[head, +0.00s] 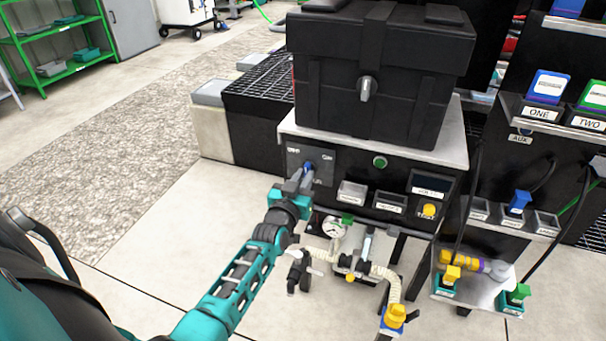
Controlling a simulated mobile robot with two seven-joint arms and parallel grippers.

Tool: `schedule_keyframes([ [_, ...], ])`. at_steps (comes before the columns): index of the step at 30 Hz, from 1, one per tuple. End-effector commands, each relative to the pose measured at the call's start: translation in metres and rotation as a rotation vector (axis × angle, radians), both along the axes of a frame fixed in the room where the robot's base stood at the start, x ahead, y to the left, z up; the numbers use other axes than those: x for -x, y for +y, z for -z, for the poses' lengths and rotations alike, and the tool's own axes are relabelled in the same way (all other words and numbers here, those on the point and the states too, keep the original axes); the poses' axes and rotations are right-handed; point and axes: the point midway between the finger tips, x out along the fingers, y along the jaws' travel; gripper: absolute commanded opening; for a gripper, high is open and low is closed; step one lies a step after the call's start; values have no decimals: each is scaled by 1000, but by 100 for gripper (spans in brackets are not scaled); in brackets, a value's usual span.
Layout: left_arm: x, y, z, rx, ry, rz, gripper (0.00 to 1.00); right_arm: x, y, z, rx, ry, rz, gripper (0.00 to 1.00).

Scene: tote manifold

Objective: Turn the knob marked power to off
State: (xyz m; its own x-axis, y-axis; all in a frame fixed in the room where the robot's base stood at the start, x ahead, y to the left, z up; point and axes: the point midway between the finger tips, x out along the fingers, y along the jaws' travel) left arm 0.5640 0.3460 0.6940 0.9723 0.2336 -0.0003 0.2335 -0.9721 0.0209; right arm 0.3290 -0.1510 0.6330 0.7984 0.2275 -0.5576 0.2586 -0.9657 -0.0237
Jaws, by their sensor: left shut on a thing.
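The power knob (308,167) is a small blue knob on the dark front panel (325,161) at the left end of the bench unit. Small white labels sit above it to the left and right, too small to read surely. My left gripper (305,176) is at the panel, shut on the knob, and its fingers hide part of it. I cannot tell which label the knob points to. My right gripper is not in view.
A black tote (375,110) stands on the unit's grey top. A green button (380,162) and a yellow button (429,209) sit to the right on the front. Hoses and a gauge (333,228) are below. A shelf (545,115) with labelled bins stands at right.

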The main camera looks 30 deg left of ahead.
Motion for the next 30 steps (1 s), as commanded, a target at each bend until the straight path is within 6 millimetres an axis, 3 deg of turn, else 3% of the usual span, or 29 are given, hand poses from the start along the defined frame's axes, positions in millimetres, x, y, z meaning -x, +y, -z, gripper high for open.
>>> schedule_keyframes([
  [18,-1,0,-2,539,-133,1,0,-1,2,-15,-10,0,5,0],
  [30,-1,0,-2,725,-178,1,0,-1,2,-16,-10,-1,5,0],
])
